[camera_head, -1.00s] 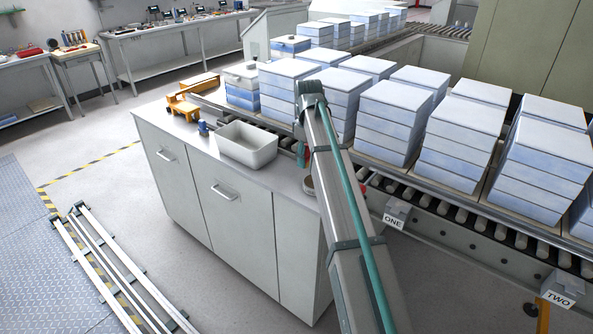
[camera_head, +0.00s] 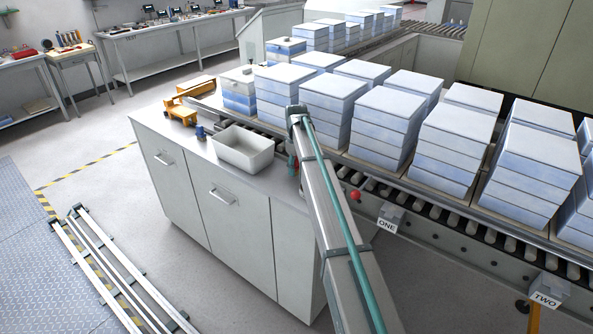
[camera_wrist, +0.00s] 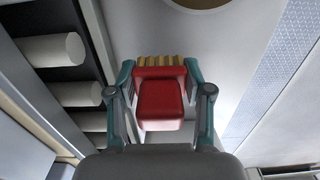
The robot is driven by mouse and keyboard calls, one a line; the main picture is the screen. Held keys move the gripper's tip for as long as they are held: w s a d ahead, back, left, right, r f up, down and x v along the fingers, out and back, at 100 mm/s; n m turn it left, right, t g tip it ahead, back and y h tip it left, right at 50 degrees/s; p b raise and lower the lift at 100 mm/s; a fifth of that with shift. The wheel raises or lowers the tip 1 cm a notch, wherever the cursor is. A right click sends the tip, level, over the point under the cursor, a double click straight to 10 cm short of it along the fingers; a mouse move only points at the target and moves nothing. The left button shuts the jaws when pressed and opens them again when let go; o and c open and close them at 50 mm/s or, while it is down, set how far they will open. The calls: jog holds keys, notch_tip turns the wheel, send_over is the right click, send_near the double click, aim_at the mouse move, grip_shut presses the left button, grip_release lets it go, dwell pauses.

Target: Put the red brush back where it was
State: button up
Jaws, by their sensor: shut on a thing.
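The red brush (camera_wrist: 160,98) is in the wrist view, with a red body and a row of tan bristles at its far end. My gripper (camera_wrist: 160,80) is shut on it, with a teal finger on each side of the red body. In the head view my arm link hides most of the gripper. Only a bit of teal (camera_head: 292,166) shows beside the arm, near the counter's right part. The brush cannot be made out in the head view.
A pale open bin (camera_head: 243,150) stands on the counter (camera_head: 180,137), beside a small blue item (camera_head: 200,132) and an orange device (camera_head: 182,110). A roller conveyor (camera_head: 420,211) with stacked blue-white boxes (camera_head: 381,128) runs behind. A red knob (camera_head: 356,195) sits at its edge.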

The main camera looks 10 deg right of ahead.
jog(key=shift+s+f, duration=0.1)
jog(key=shift+f, duration=1)
jog(key=shift+f, duration=0.1)
jog(key=o, duration=1)
notch_tip(320, 180, up, 12)
jog(key=shift+r+b, duration=0.15)
jog(key=shift+b, duration=1.1)
